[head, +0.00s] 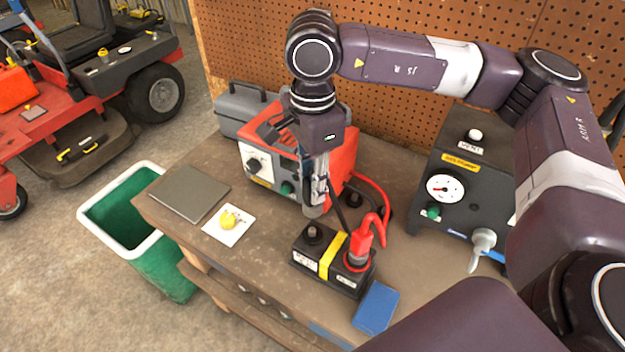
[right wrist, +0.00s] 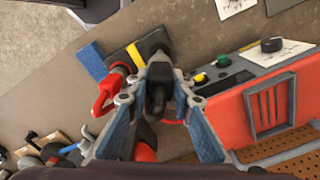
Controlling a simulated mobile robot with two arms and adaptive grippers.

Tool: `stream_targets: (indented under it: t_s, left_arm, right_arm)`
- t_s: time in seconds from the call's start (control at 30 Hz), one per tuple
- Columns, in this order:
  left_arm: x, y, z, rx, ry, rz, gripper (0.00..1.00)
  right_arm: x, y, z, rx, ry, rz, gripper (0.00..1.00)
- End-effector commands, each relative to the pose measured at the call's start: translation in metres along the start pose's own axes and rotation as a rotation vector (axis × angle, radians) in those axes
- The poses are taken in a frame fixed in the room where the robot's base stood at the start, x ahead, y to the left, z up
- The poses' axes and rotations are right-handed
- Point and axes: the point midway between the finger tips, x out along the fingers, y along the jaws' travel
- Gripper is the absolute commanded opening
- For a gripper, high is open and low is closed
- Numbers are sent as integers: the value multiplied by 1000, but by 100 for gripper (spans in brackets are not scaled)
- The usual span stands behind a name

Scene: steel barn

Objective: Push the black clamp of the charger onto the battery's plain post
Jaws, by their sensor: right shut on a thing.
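The black battery (head: 318,281) with a yellow strap stands on the bench. Its plain post (head: 312,233) is bare at the left end. The red clamp (head: 361,242) sits on the post at the right end and also shows in the right wrist view (right wrist: 106,92). My right gripper (head: 315,200) is just above the plain post, pointing down. In the right wrist view it is shut on the black clamp (right wrist: 156,88), whose nose points toward the battery. In the head view the gripper mostly hides this clamp. My left gripper is not in view.
The red charger (head: 264,166) stands behind the battery, with cables beside it. A dark gauge unit (head: 455,200) is at the right. A blue block (head: 375,307) lies in front of the battery. A grey plate (head: 188,193) and a white card (head: 221,236) lie at the left.

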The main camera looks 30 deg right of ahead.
Motion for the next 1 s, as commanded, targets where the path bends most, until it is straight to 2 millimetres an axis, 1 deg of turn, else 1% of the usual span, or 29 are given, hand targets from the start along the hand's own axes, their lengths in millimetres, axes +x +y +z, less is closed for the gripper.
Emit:
stream_targets:
  t_s: [0.1,0.47,0.57,1.0]
  left_arm:
    - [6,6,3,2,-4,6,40]
    - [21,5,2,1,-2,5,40]
    - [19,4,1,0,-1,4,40]
    - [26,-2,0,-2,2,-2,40]
  right_arm:
    - [10,0,0,-1,0,0,0]
    - [42,1,0,-1,0,0,0]
    - [41,0,0,-1,0,-1,0]
    - [41,0,1,-2,-1,0,0]
